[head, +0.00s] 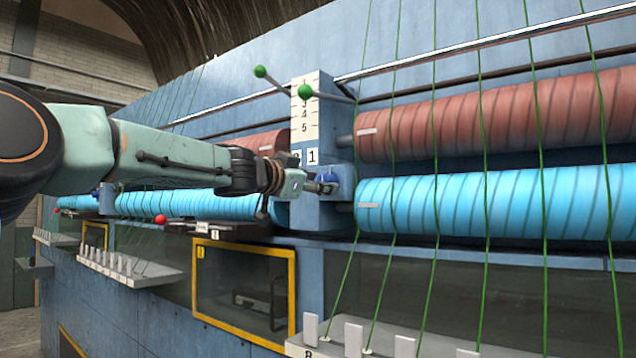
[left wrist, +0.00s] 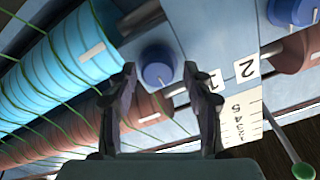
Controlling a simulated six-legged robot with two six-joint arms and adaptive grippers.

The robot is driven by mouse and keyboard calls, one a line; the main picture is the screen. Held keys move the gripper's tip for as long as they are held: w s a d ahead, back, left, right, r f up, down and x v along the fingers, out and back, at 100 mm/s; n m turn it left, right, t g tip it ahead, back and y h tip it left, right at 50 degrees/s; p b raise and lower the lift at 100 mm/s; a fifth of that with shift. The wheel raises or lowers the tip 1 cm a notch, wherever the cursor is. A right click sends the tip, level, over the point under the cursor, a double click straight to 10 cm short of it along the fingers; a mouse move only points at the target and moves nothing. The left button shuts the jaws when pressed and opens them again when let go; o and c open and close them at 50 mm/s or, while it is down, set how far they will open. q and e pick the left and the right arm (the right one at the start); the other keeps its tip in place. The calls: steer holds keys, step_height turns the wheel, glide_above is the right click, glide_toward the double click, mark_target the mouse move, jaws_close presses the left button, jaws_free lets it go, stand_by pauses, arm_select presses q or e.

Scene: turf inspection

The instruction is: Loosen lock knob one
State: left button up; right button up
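Lock knob one, a round blue knob (left wrist: 157,66), sits on the blue post beside the white label 1 (left wrist: 215,80). In the left wrist view it appears between the fingertips of my left gripper (left wrist: 160,72), which are spread apart. In the head view my left gripper (head: 324,187) reaches in from the left to the post (head: 313,205), just below the label 1 and close to the knob. The gripper partly hides the knob there, and I cannot tell whether the fingers touch it. My right gripper is not in view.
A second blue knob (left wrist: 291,10) sits near the label 2 (left wrist: 247,68). Red rollers (head: 480,118) and blue rollers (head: 480,205) wound with green cords flank the post. Green-tipped levers (head: 305,92) stick out above, by a numbered scale (head: 305,125). A yellow-framed window (head: 293,290) is below.

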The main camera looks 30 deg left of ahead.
arm_select(q)
steer(key=shift+w+f, duration=0.1)
steer(key=shift+w, duration=0.15)
steer(key=shift+c, duration=1.4)
steer(key=shift+d, duration=0.15)
steer(key=c, duration=0.6)
